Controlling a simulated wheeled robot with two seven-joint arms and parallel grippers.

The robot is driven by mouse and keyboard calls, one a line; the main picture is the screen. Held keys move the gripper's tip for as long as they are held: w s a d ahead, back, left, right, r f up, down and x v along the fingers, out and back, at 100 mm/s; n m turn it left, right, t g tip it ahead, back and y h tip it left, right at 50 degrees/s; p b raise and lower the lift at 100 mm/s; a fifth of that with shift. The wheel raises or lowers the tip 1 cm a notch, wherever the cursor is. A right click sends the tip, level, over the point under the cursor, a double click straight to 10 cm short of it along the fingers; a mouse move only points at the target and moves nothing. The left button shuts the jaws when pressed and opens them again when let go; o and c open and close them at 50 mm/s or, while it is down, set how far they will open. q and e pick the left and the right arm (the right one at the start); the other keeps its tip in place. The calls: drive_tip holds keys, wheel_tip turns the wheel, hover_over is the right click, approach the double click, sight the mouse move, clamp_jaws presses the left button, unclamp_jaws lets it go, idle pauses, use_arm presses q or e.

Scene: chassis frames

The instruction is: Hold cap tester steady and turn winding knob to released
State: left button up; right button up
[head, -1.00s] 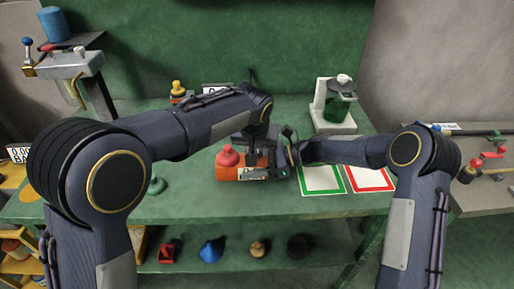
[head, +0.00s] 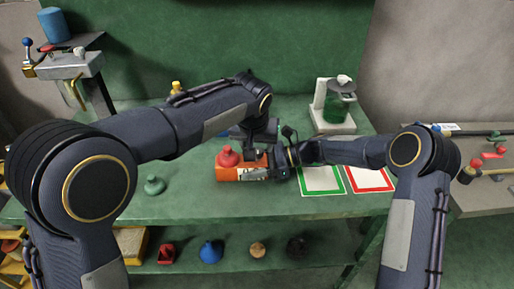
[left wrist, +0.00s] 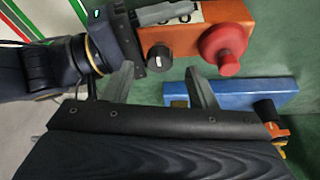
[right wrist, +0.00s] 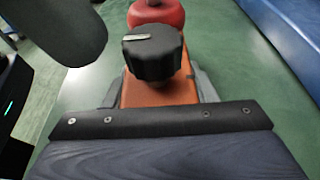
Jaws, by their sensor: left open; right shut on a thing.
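The cap tester (head: 228,174) is an orange box on the green bench, with a red domed button (head: 228,157) at its left end in the head view. Its black ribbed winding knob (right wrist: 153,55) has a white pointer line, seen in the right wrist view; the knob also shows in the left wrist view (left wrist: 160,57). My right gripper (right wrist: 158,92) is shut on the tester body, one finger on each side. My left gripper (left wrist: 158,72) is open, its fingertips close to the knob on either side in the picture. I cannot tell whether they touch it.
A blue bar-shaped object (left wrist: 230,95) lies beside the tester. Green-framed (head: 322,180) and red-framed (head: 370,180) mats lie to the right. A green jar on a white stand (head: 338,105) is at the back right, and a green knob-like piece (head: 153,185) sits at the left.

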use_arm(q)
drive_tip(key=v, duration=0.9)
use_arm(e)
drive_tip(key=o, duration=0.8)
drive_tip(key=shift+o, duration=0.2)
drive_tip(key=shift+d, duration=0.1)
